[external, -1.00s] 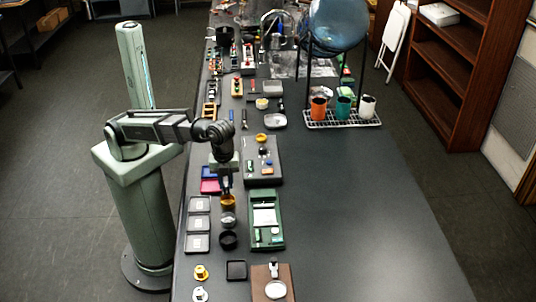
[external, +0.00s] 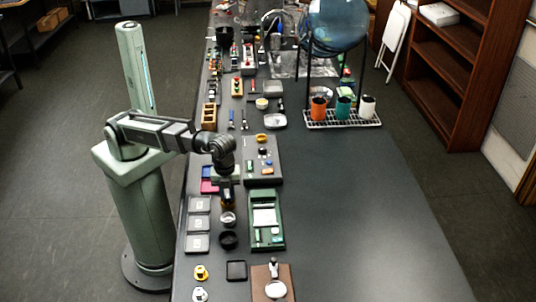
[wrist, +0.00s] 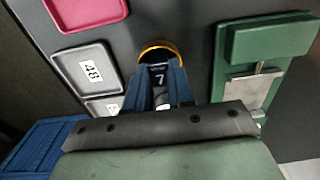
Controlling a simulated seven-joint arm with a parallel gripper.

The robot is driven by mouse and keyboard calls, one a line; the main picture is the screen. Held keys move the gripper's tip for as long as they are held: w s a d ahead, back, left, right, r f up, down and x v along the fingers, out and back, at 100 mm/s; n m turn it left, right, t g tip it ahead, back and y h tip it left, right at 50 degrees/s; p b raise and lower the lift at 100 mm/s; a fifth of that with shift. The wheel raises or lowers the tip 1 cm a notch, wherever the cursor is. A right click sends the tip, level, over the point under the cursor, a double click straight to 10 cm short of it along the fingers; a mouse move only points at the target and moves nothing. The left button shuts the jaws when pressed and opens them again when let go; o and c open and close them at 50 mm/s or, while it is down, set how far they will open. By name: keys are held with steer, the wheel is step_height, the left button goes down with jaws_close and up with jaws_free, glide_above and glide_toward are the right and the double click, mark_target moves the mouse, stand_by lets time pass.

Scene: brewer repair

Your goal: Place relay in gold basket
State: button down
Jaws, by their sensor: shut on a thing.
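My gripper (wrist: 160,88) reaches down over the gold basket (wrist: 149,46), a round cup whose gold rim curves behind the blue fingertips in the wrist view. The gripper is shut on the relay (wrist: 158,68), a small dark piece with a light "7" on it, between the fingertips at the basket's mouth. I cannot tell how deep the relay sits or whether it touches the basket. In the external view my gripper (external: 227,192) is right above the gold basket (external: 227,204), which it partly covers; the relay cannot be made out there.
A green tray (wrist: 236,82) stands close on the right. Grey trays (wrist: 83,68) and a red tray (wrist: 90,10) lie on the left. A clear cup (external: 228,219) and a black ring-shaped cup (external: 228,240) stand in front of the basket.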

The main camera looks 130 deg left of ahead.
mark_target(227, 195)
steer(key=shift+f, duration=0.15)
steer(key=c, duration=1)
jaws_free()
steer(key=shift+s, duration=0.1)
steer(key=shift+r, duration=4.05)
